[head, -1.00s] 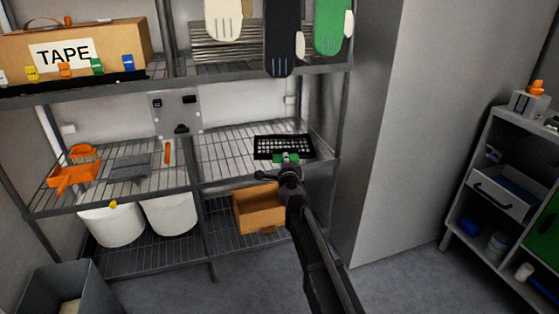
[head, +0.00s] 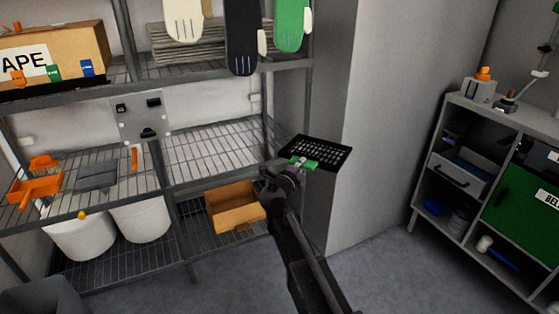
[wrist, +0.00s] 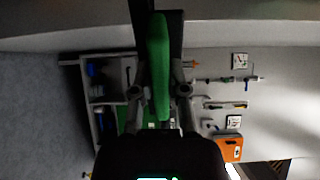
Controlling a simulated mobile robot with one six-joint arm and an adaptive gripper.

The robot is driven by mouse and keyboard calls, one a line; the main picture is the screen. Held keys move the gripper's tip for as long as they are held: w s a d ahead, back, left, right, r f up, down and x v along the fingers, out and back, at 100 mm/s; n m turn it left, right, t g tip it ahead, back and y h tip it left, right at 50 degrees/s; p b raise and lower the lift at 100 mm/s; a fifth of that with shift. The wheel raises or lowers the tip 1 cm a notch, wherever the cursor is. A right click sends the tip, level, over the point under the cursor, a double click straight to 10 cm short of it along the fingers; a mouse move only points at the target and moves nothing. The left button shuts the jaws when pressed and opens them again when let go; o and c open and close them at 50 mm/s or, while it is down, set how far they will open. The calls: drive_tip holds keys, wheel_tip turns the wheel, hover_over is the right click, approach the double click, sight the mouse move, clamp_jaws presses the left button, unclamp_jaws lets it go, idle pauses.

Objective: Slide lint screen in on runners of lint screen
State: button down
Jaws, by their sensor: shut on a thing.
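The lint screen (head: 320,150) is a black frame with a pale mesh and a green handle. My gripper (head: 291,170) is shut on the green handle and holds the screen out in front of the shelf rack's right post, before the grey cabinet side. In the wrist view the green handle (wrist: 158,65) stands between my two fingers (wrist: 159,92), and the dark frame edge shows beyond it at the top. I cannot make out the runners in either view.
The wire shelf rack (head: 215,185) at left holds an orange dustpan (head: 36,188), white buckets and a cardboard box (head: 235,207). A tall grey cabinet (head: 390,130) stands beside it. A grey shelf unit with a green door (head: 525,205) is at right. Floor between is clear.

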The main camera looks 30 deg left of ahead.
drive_tip(key=s+d+m+g+h, duration=0.1)
drive_tip(key=d+m+h, duration=0.4)
drive_tip(key=d+h, duration=0.3)
drive_tip(key=d, duration=0.4)
drive_tip(key=shift+s+d+r+m+h, duration=0.15)
drive_tip(key=shift+s+r+m+h, duration=0.15)
drive_tip(key=shift+r+m+h, duration=0.1)
drive_tip(key=shift+s, duration=0.1)
